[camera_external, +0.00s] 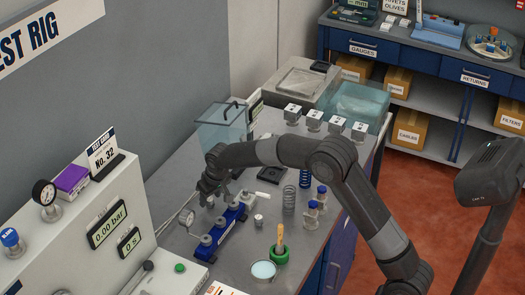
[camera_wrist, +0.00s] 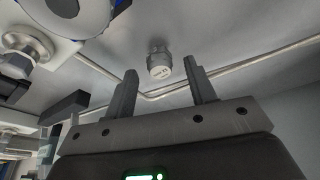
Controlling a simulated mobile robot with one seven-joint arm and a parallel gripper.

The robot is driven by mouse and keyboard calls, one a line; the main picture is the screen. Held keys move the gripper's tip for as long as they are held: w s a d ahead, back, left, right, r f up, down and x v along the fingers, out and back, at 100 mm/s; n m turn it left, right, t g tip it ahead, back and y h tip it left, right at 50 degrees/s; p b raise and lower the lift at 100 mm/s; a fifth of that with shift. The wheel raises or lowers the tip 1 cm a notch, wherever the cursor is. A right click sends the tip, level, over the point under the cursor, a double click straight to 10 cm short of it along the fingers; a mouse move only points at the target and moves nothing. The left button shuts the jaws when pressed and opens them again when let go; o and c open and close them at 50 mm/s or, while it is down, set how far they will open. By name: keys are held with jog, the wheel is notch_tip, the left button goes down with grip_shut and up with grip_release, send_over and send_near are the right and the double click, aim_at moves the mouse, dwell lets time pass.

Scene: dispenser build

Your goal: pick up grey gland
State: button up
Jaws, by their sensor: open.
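In the external view my gripper (camera_external: 212,190) is low over the bench, beyond the blue manifold (camera_external: 221,235). I cannot make out the gland clearly there, as the gripper covers that area.
A thin metal tube (camera_wrist: 240,68) runs along the bench near the gland.

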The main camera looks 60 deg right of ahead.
jog(key=shift+x, duration=1.1)
jog(key=shift+c, duration=0.4)
jog(key=c, duration=1)
jog(key=shift+o, duration=0.2)
